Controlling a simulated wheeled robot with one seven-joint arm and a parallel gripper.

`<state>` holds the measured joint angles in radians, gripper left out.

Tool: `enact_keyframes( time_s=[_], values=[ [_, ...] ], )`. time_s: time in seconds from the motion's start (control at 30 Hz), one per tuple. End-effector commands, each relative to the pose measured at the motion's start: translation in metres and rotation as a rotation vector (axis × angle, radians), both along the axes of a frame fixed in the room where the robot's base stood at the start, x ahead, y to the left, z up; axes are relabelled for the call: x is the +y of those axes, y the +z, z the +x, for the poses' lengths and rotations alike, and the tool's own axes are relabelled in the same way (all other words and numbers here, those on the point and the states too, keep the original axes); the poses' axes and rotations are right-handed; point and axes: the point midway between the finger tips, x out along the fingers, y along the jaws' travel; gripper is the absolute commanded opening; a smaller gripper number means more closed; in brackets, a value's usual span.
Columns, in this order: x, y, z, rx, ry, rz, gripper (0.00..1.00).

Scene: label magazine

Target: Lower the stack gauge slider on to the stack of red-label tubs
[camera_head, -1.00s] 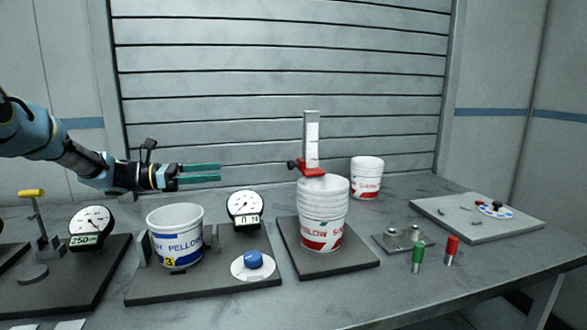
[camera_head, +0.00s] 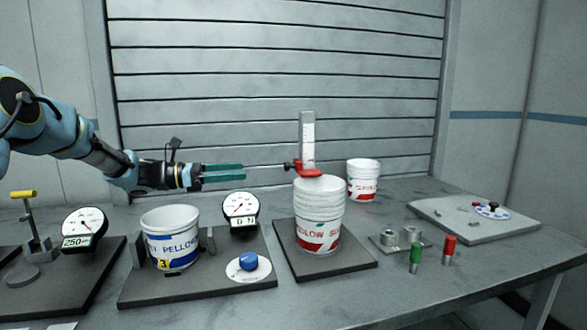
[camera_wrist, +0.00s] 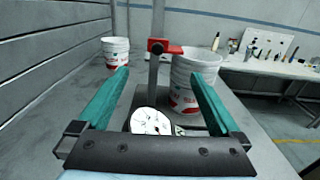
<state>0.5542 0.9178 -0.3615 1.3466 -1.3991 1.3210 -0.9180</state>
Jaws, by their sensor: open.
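The stack gauge is an upright pale scale post (camera_head: 307,130) with a red slider (camera_head: 312,172) low on it. The slider's foot reaches over the top of the stack of red-label tubs (camera_head: 318,215); I cannot tell whether it touches. My gripper (camera_head: 243,172) is open and empty, left of the slider at about its height, with a gap between. In the wrist view the teal fingers (camera_wrist: 158,75) are spread, with the red slider (camera_wrist: 165,48) ahead between them. The stack (camera_wrist: 192,85) stands just right of the post there.
A single red-label tub (camera_head: 363,180) stands behind the stack. A blue-label tub (camera_head: 171,240), a dial (camera_head: 240,208) and a blue knob (camera_head: 248,261) are left of it. Green (camera_head: 415,256) and red (camera_head: 448,250) pegs stand in front right. A grey board (camera_head: 470,220) lies farther right.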

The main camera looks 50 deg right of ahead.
Motion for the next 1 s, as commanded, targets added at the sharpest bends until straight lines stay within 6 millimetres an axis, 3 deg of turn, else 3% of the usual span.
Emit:
enact_keyframes(
  time_s=[0.27,0.7,1.0],
  values=[
    [0.009,0.001,0.008,0.001,0.002,-0.001,1.00],
    [0.068,0.002,0.056,0.001,0.002,-0.001,1.00],
    [0.078,0.000,0.063,0.000,-0.001,0.000,1.00]
  ],
)
